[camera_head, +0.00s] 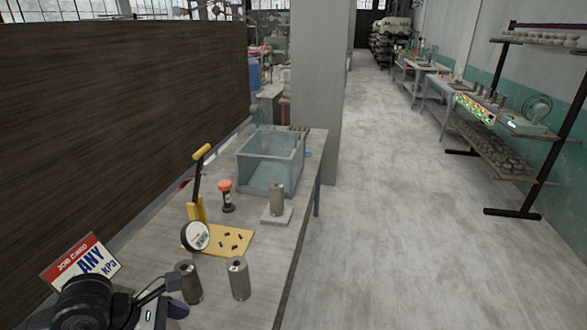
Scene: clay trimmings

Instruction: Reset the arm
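My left arm comes in at the bottom left, with its gripper (163,304) low over the near end of the workbench (262,262). Its fingers are partly cut off and small, so I cannot tell whether they are open or shut. It is near the left one of two grey metal cylinders (189,282), and I cannot tell if they touch. The other cylinder (238,279) stands upright just to the right. My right gripper is not in view.
A job card (80,262) reading "ANY kPa" stands behind my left arm. Further back are a yellow lever press (232,238) with a gauge (196,236), an orange-capped bottle (227,197), a cylinder (277,199) on a plate and a translucent bin (270,158). The floor (420,240) at right is clear.

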